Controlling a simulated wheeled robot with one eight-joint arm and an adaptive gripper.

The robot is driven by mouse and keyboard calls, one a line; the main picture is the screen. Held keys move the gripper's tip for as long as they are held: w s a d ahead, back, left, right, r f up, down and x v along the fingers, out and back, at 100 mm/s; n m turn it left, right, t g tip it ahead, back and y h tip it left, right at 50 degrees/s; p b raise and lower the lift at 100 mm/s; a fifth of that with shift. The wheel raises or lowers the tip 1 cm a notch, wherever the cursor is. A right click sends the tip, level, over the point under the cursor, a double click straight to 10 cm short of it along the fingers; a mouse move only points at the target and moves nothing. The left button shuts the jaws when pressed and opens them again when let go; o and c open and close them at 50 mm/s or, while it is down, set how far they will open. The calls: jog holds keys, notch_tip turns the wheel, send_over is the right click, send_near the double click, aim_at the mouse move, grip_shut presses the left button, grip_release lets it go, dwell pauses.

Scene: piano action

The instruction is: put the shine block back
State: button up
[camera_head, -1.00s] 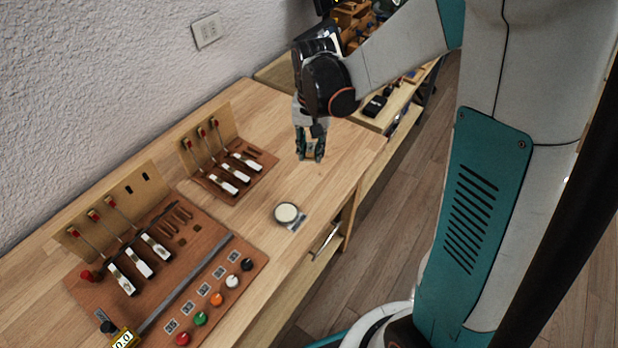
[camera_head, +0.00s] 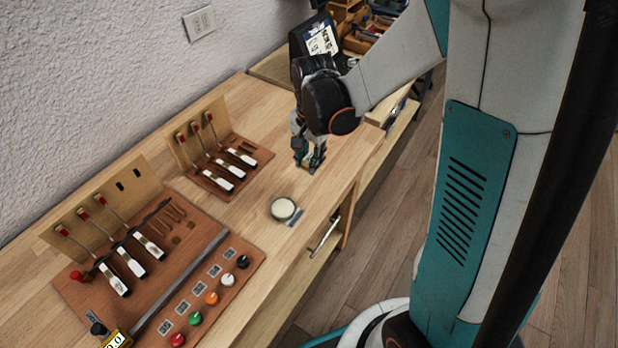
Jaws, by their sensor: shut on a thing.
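My gripper (camera_head: 309,164) points down over the bare wood at the right part of the bench, beyond the round tin. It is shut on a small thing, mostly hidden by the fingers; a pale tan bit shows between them. I take it to be the shine block, but its shape cannot be made out. Whether it touches the bench is not clear. A round tin with a pale cream top (camera_head: 283,208) stands near the bench's front edge, with a small grey label (camera_head: 296,217) beside it.
A large brown board (camera_head: 85,296) with hammers, a metal rail and several coloured knobs fills the left. A drawer handle (camera_head: 324,234) juts from the bench front. Bare wood lies around the tin.

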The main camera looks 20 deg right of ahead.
aim_at(309, 182)
notch_tip(309, 182, down, 7)
jog(key=shift+r+b, duration=0.15)
jog(key=shift+b, duration=0.85)
jog(key=o, duration=1)
jog(key=shift+o, duration=0.2)
